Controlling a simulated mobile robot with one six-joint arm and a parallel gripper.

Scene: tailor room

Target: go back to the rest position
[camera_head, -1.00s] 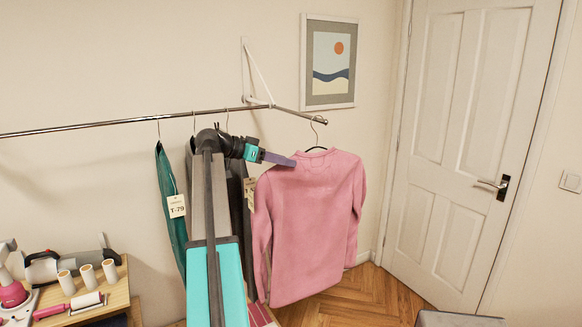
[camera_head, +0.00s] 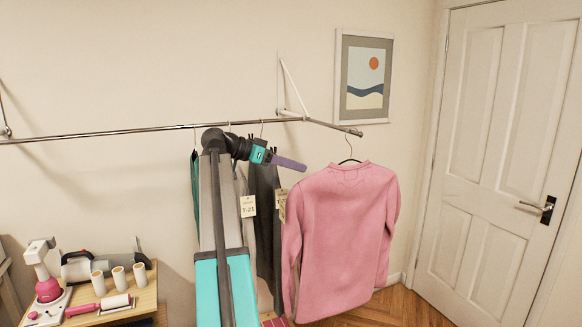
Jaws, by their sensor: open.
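My gripper (camera_head: 288,163) is at the end of my raised arm, in front of the clothes rail (camera_head: 130,132). Its purple finger points right, towards the left shoulder of a pink sweater (camera_head: 342,235), with a small gap between them in the picture. The gripper is empty and open; the two fingers overlap in this view, so the gap between them is hard to see. The pink sweater hangs from a hanger at the rail's right end. My arm hides part of the garments behind it.
A dark garment (camera_head: 266,215) and a teal garment (camera_head: 195,190) hang behind my arm. A tag marked T-21 (camera_head: 248,206) shows. A wooden table (camera_head: 148,297) with thread spools and tools stands at lower left. A white door (camera_head: 490,150) is on the right.

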